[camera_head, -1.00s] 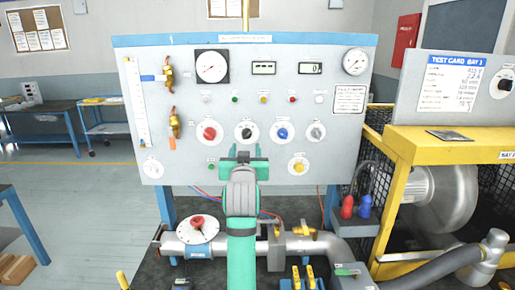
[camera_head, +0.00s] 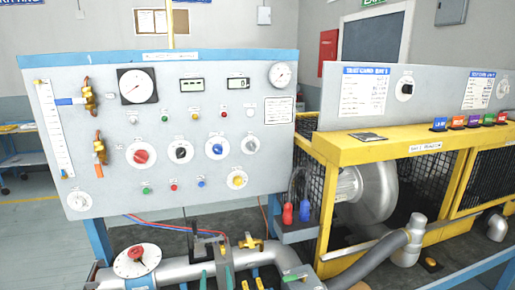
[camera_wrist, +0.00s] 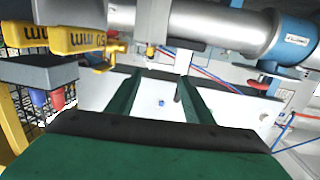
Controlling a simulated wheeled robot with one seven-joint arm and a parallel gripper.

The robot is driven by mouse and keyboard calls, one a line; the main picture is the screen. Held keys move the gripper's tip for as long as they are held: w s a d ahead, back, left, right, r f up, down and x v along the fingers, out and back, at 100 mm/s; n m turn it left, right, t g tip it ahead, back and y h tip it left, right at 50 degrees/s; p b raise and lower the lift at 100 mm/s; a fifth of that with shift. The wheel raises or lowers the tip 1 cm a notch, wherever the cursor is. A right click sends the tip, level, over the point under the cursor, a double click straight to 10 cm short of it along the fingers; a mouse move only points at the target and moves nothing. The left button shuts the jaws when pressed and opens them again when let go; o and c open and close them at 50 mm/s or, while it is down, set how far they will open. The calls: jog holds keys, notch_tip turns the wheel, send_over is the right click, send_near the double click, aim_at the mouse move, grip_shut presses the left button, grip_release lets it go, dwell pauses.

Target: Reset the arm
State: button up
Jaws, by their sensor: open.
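My gripper (camera_head: 214,272) shows low in the head view, partly cut off by the bottom edge, in front of the pipework under the grey panel. In the wrist view its two green fingers (camera_wrist: 160,90) stand apart with nothing between them. The grey gauge panel (camera_head: 215,140) stands upright behind it with knobs, gauges and small lights. Whether the gripper touches the pipework cannot be told.
A steel pipe (camera_head: 180,272) with a red-knobbed valve dial (camera_head: 136,257) runs below the panel. Yellow-handled fittings (camera_wrist: 85,40) are near the gripper. A yellow frame (camera_head: 345,152) with a blower (camera_head: 370,190) stands at right. Red and blue hoses hang below the panel.

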jog(key=s+d+f, duration=0.3)
jog(key=s+f, duration=0.2)
jog(key=s, duration=0.3)
jog(key=s+d+f+m+h, duration=0.1)
jog(key=s+d+f, duration=0.2)
jog(key=s+f, duration=0.35)
jog(key=s+d+f, duration=0.3)
jog(key=s, duration=0.6)
jog(key=s+d+r+h, duration=0.1)
jog(key=s+d, duration=0.1)
jog(key=s, duration=1)
jog(key=s+d+r+m+g+h, duration=0.1)
jog(key=s+r, duration=0.1)
jog(key=s, duration=1)
jog(key=shift+s+d+r+g, duration=0.3)
jog(key=shift+s+d, duration=0.05)
jog(key=c, duration=0.4)
